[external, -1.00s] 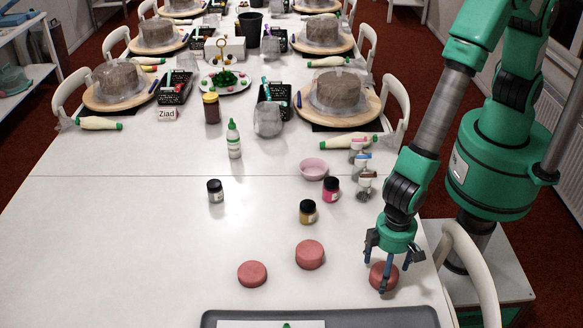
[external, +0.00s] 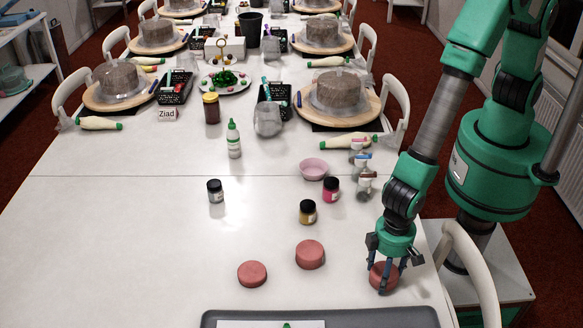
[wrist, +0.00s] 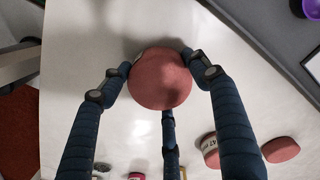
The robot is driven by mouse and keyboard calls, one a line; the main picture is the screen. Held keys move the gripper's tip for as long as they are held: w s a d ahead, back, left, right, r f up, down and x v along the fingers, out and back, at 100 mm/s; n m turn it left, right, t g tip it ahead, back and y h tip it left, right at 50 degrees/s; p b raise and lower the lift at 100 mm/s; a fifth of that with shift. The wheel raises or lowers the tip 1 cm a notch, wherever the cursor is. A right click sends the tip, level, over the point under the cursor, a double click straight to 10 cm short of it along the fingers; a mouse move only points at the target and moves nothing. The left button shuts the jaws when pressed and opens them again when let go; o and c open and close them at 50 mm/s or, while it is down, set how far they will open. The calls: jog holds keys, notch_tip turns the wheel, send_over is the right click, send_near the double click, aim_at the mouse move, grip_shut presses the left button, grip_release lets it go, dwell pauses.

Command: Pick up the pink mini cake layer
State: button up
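Three round pink mini cake layers are on the white table. One pink cake layer (external: 383,277) is at the table's right side, directly under my gripper (external: 388,274). In the wrist view this cake layer (wrist: 160,79) sits between my dark blue fingers (wrist: 163,80). The fingers are closed in around its sides and appear to touch it, and it rests on the table. A second, taller pink layer (external: 310,255) and a third, flatter one (external: 252,274) lie to the left, apart from my gripper. They also show in the wrist view, the taller (wrist: 209,151) and the flatter (wrist: 281,150).
A grey tray (external: 425,317) lies along the near edge. Small jars, yellow-brown (external: 307,211), pink (external: 331,190) and dark (external: 215,191), and a pink bowl (external: 313,169) stand farther back. A white chair (external: 470,260) stands close at right. The table's left side is clear.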

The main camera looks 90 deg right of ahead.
jog(key=shift+r, duration=0.1)
dwell(0.3)
jog(key=shift+r, duration=0.5)
jog(key=shift+s+d+r+p, duration=0.15)
jog(key=shift+r+p, duration=0.15)
jog(key=shift+r, duration=0.35)
jog(key=shift+s+d+r+p, duration=0.15)
jog(key=shift+r+p, duration=0.1)
jog(key=shift+r, duration=0.35)
jog(key=s+d, duration=0.3)
jog(key=s, duration=0.1)
jog(key=s+d+r+p, duration=0.1)
jog(key=s+d, duration=0.5)
jog(key=s, duration=0.1)
jog(key=shift+s+d+r+p, duration=0.15)
jog(key=shift+s+d+p, duration=0.15)
jog(key=shift+s+d, duration=0.05)
jog(key=shift+w, duration=0.1)
